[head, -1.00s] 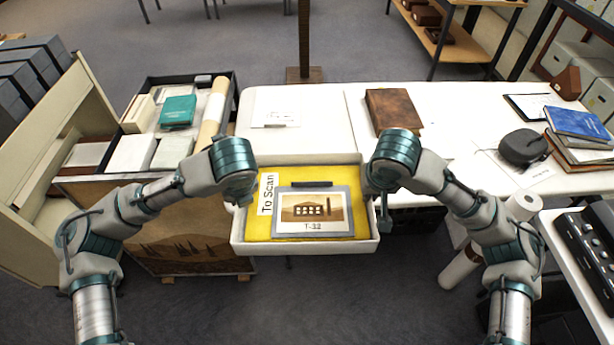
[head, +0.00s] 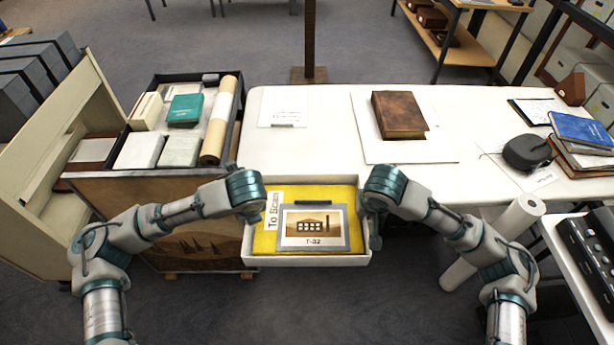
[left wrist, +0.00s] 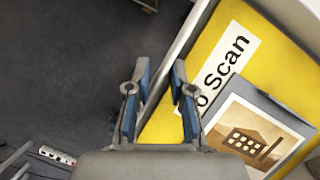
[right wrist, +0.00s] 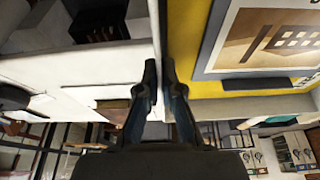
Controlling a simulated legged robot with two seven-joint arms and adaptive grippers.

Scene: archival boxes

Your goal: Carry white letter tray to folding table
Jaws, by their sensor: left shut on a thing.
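The white letter tray (head: 307,260) is in the middle of the head view and looks level. It holds a yellow lining, a "To Scan" label (head: 273,210) and a picture card (head: 312,228) marked T-32. My left gripper (head: 254,214) is shut on its left wall, which runs between the fingers (left wrist: 160,88) in the left wrist view. My right gripper (head: 373,236) is shut on the right wall, also between the fingers (right wrist: 160,75) in the right wrist view. The white folding table (head: 335,150) lies just beyond; the tray's back edge overlaps its front edge in the picture.
A brown book (head: 398,115) and a paper (head: 283,110) lie on the table, with bare top between them and the tray. A filled crate (head: 235,125) stands at left. A paper roll (head: 522,215) leans nearby.

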